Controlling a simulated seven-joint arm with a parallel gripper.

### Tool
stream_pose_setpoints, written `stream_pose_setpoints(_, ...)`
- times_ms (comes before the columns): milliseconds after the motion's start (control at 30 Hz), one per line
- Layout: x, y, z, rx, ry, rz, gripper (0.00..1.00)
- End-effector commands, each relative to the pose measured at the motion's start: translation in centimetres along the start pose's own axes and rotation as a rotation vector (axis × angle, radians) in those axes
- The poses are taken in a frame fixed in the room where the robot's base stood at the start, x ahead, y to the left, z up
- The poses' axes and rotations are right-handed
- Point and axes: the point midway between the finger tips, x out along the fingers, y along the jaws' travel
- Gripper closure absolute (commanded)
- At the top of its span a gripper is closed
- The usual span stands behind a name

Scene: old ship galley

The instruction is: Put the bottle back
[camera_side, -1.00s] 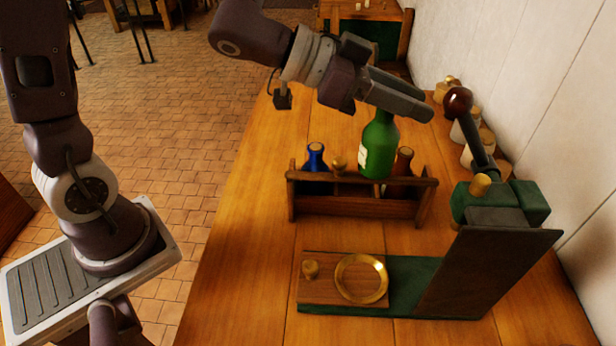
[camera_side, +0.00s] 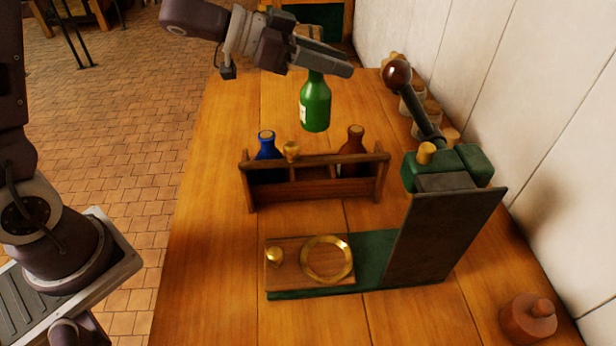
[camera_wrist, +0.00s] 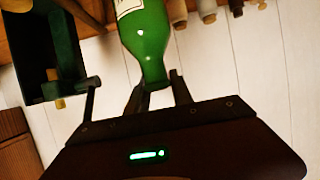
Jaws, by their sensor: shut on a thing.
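A green bottle (camera_side: 315,103) with a pale label hangs upright from my gripper (camera_side: 330,66), which is shut on its neck. In the wrist view the green bottle (camera_wrist: 146,40) shows between the two fingers (camera_wrist: 157,92). In the side view the bottle's base appears above and behind the wooden rack (camera_side: 315,189), apart from it. The rack holds a blue bottle (camera_side: 267,146) at its left and a brown bottle (camera_side: 353,141) at its right.
A green device with a ball-topped lever (camera_side: 425,112) and a dark slanted panel (camera_side: 440,240) stands at the right. A brass ring (camera_side: 327,259) lies on a board in front. Several jars (camera_side: 428,117) line the wall. A round wooden lidded pot (camera_side: 528,318) sits front right.

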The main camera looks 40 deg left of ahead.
Motion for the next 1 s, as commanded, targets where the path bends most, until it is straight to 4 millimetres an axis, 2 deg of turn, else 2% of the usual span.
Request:
stream_pose_setpoints(100, 0.0, 2.7, 0.9, 0.075, -0.002, 0.187, 1.0)
stream_pose_setpoints(200, -0.1, 3.8, 2.2, 0.106, -0.003, 0.271, 1.0)
stream_pose_setpoints(333, 0.9, 4.1, 5.2, 0.111, -0.004, 0.29, 1.0)
stream_pose_setpoints(633, 3.1, 4.1, 10.3, 0.115, -0.002, 0.287, 1.0)
stream_pose_setpoints(733, 3.4, 4.1, 11.0, 0.117, 0.0, 0.284, 1.0)
stream_pose_setpoints(1000, 3.5, 4.0, 11.1, 0.119, 0.0, 0.283, 1.0)
